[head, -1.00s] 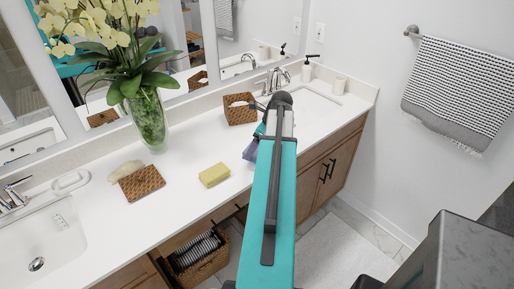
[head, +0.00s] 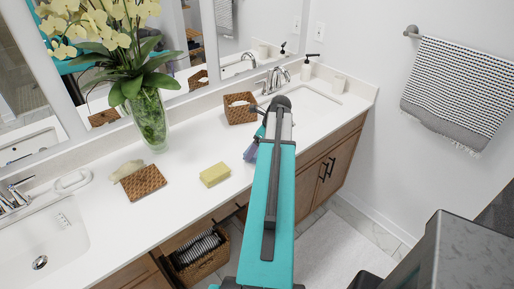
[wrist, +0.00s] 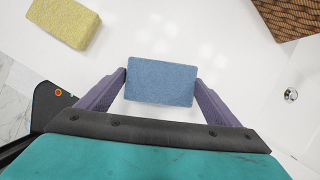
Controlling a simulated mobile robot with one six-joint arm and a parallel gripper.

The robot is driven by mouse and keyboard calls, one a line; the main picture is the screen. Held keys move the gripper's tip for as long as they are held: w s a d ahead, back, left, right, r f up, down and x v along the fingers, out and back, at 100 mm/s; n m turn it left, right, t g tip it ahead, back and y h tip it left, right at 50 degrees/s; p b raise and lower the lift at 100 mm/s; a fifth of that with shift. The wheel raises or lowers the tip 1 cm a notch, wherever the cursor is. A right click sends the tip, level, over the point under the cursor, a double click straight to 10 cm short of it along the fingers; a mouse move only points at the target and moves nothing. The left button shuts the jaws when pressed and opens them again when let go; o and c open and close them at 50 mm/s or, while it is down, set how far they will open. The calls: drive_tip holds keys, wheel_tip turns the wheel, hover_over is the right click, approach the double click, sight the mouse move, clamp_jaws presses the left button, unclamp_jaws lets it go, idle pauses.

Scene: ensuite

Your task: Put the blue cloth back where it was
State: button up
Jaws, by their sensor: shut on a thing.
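The blue cloth (wrist: 161,82) shows in the wrist view as a flat, light-blue rectangle with a rough surface. My gripper (wrist: 161,79) is shut on it, with one purple finger at each short side. The white counter lies behind the cloth; I cannot tell how far apart they are.
A yellow sponge (head: 215,174) lies on the white counter (head: 190,205), left of my arm. A woven box (head: 240,108) stands near the far sink (head: 311,106). A woven tray (head: 143,183) and a glass vase (head: 150,122) are further left. Clear counter surrounds the sponge.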

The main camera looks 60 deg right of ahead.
drive_tip(key=shift+f, duration=0.65)
drive_tip(key=shift+f, duration=0.15)
drive_tip(key=o, duration=0.9)
drive_tip(key=shift+r, duration=0.25)
drive_tip(key=shift+b+v, duration=1.4)
drive_tip(key=shift+v, duration=4.55)
